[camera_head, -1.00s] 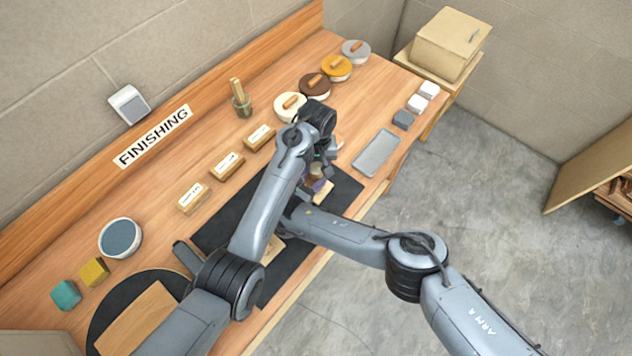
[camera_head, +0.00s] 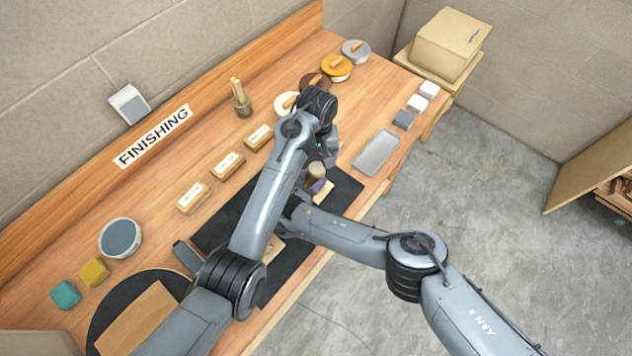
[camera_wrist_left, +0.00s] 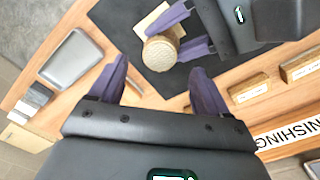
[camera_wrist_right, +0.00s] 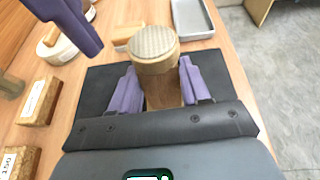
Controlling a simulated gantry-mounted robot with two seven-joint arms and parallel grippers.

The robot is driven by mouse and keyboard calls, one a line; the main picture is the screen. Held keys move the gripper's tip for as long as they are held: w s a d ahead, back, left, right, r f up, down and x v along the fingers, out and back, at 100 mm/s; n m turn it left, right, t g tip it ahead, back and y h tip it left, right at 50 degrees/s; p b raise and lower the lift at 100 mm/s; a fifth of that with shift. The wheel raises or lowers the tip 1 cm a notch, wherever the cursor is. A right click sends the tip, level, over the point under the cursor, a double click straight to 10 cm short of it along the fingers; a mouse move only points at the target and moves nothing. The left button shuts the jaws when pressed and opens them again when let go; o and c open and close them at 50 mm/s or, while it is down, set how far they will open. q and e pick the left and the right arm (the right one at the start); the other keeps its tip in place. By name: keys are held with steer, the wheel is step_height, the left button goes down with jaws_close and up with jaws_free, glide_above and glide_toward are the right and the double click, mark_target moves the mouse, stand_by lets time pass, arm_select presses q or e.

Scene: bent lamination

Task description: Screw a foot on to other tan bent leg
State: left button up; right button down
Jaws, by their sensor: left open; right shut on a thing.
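A tan round foot with a ribbed top (camera_wrist_right: 153,45) sits on the upper end of a tan leg (camera_wrist_right: 163,92) in the right wrist view. How far it is screwed on cannot be told. My right gripper (camera_wrist_right: 155,88) is shut on the leg, below the foot. The foot also shows from above in the left wrist view (camera_wrist_left: 160,53) and in the head view (camera_head: 316,170). My left gripper (camera_wrist_left: 160,85) is open and empty, its purple fingers apart from the foot. One left finger shows at the upper left of the right wrist view.
A black mat (camera_head: 346,191) lies under the work, with a pale wooden piece (camera_head: 272,249) on it. A grey tray (camera_head: 376,153) lies to the right. Labelled wooden blocks (camera_head: 227,165) and round lidded tins (camera_head: 337,68) line the bench behind.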

arm_select(q)
step_height(320, 180, up, 8)
stand_by(0.4)
steer(key=shift+r, duration=0.1)
arm_select(e)
steer(key=shift+c, duration=2.3)
jaws_free()
steer(key=v, duration=0.7)
steer(key=shift+s, duration=0.25)
steer(key=shift+a+r, duration=0.1)
steer(key=shift+a, duration=0.05)
